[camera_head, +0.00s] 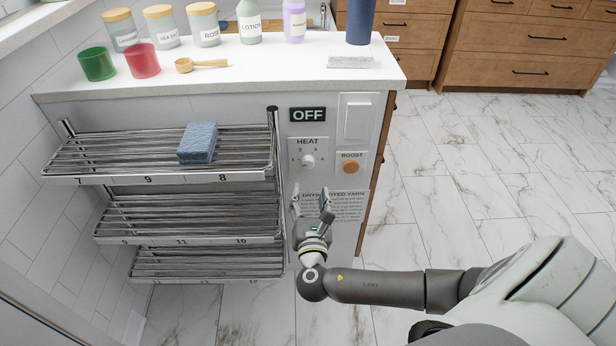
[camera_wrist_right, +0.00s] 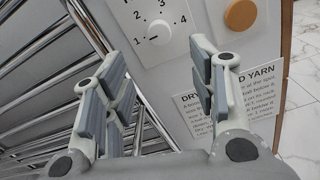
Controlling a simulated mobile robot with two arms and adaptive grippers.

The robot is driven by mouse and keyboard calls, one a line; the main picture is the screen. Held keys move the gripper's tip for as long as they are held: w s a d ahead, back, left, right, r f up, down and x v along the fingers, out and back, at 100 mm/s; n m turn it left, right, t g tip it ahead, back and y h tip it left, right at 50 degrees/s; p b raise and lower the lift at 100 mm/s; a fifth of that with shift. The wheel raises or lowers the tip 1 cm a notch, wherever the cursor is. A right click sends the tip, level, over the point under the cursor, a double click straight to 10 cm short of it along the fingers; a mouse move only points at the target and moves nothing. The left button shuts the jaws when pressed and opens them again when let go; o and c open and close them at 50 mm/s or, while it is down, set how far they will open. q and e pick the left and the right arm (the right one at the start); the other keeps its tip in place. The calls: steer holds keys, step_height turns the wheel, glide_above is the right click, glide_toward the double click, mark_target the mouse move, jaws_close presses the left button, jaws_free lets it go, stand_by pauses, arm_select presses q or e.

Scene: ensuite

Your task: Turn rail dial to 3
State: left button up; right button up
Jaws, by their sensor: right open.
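The rail dial (camera_head: 308,161) is a small white round knob on the HEAT plate, with the numbers 1 to 4 around it. It also shows in the right wrist view (camera_wrist_right: 159,32), where a small dark mark on the knob seems to face 1. My right gripper (camera_head: 311,197) is open and empty, below the dial and apart from it, in front of the panel. In the right wrist view its two fingers (camera_wrist_right: 158,75) stand either side of the gap, with the dial beyond them. My left gripper is not in view.
An OFF display (camera_head: 308,114) sits above the dial, with a white switch (camera_head: 357,120) and an orange BOOST button (camera_head: 351,167) to the right. Marble floor is clear at right.

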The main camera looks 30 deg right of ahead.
mark_target(308, 166)
steer(key=b+x, duration=0.1)
steer(key=x, duration=0.8)
steer(key=shift+w+d, duration=0.2)
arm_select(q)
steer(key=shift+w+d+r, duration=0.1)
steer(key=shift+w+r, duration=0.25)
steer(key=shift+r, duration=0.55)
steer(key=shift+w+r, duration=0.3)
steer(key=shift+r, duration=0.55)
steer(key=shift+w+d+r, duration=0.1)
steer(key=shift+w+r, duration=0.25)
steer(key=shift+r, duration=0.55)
arm_select(e)
steer(key=shift+w+d+r, duration=0.1)
steer(key=shift+w+d, duration=0.15)
steer(key=shift+w, duration=0.2)
steer(key=c, duration=1)
arm_select(q)
steer(key=shift+b, duration=0.3)
